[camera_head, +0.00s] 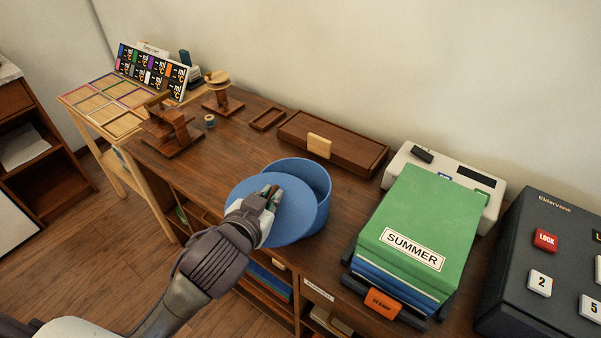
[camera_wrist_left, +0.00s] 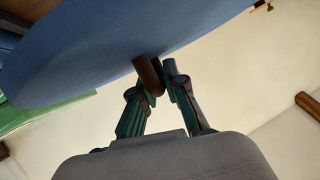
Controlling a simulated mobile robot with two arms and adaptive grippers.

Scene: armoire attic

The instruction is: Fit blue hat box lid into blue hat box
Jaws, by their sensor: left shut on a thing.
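The blue hat box (camera_head: 312,178) stands open on the wooden desk, its round rim and inner wall showing. The round blue hat box lid (camera_head: 293,222) is in front of it and overlaps it in the head view, tilted and covering part of the box. My left gripper (camera_head: 268,197) is shut on the lid's small brown knob. In the left wrist view the two fingers (camera_wrist_left: 158,75) pinch the brown knob (camera_wrist_left: 148,72), and the blue lid (camera_wrist_left: 110,45) fills the upper left. Whether the lid touches the box cannot be told. My right gripper is not in view.
A stack of green and blue folders marked SUMMER (camera_head: 420,220) stands right of the box. A wooden case (camera_head: 335,143) and a small tray (camera_head: 267,118) lie behind it. Wooden stands (camera_head: 168,135) are at the left. A dark keypad unit (camera_head: 545,265) is far right.

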